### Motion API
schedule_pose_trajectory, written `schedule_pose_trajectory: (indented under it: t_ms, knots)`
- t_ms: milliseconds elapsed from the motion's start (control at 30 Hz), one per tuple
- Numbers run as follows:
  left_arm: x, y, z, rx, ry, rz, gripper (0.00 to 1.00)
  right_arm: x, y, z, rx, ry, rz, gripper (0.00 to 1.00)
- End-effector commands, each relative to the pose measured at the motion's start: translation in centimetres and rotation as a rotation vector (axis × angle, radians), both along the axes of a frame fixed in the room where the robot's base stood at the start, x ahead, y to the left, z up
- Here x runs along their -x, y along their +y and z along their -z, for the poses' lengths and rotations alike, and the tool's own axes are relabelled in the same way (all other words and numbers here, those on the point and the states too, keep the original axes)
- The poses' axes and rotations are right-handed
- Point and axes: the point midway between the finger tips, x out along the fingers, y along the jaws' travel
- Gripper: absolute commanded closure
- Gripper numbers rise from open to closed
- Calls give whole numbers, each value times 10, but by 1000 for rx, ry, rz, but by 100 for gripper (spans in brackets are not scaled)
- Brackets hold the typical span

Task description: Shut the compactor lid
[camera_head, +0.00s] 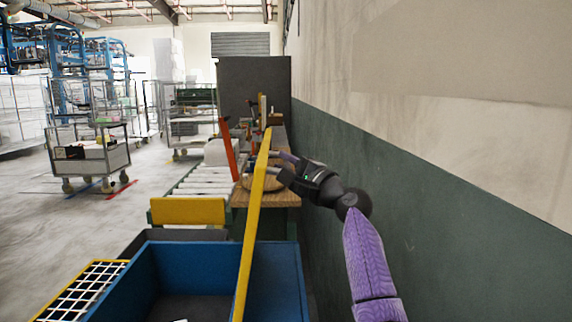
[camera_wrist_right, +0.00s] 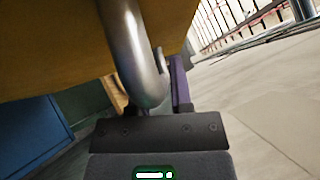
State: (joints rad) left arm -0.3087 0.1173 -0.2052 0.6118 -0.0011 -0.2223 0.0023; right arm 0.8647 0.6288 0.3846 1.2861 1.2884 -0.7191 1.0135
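The compactor is a blue open-topped box (camera_head: 180,258) at the bottom of the head view. Its yellow lid (camera_head: 253,220) stands raised and shows nearly edge-on. My right gripper (camera_head: 284,168) is at the lid's right side, close to its upper part. In the right wrist view, a curved metal handle (camera_wrist_right: 128,45) on the yellow lid (camera_wrist_right: 50,45) lies in front of my gripper. A purple finger (camera_wrist_right: 181,85) shows right of the handle. The other finger is largely hidden, so I cannot tell whether the grip is closed. My left gripper is out of view.
A wall (camera_head: 430,190) runs close along my right side. A roller conveyor (camera_head: 198,183) and a wooden bench (camera_head: 285,198) lie beyond the box. A yellow-framed white grid (camera_head: 85,285) is at the box's left. Wire carts (camera_head: 88,150) stand farther left on open floor.

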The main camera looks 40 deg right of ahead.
Motion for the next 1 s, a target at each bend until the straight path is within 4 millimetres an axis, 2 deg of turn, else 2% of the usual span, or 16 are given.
schedule_pose_trajectory:
  t_ms: [33,100,533,1000]
  knots:
    - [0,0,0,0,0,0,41,0,0,0,0,0,0,87]
    - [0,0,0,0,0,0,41,0,0,0,0,0,0,100]
    - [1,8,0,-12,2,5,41,0,0,1,0,1,0,100]
    - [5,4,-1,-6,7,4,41,0,0,1,-1,2,-1,100]
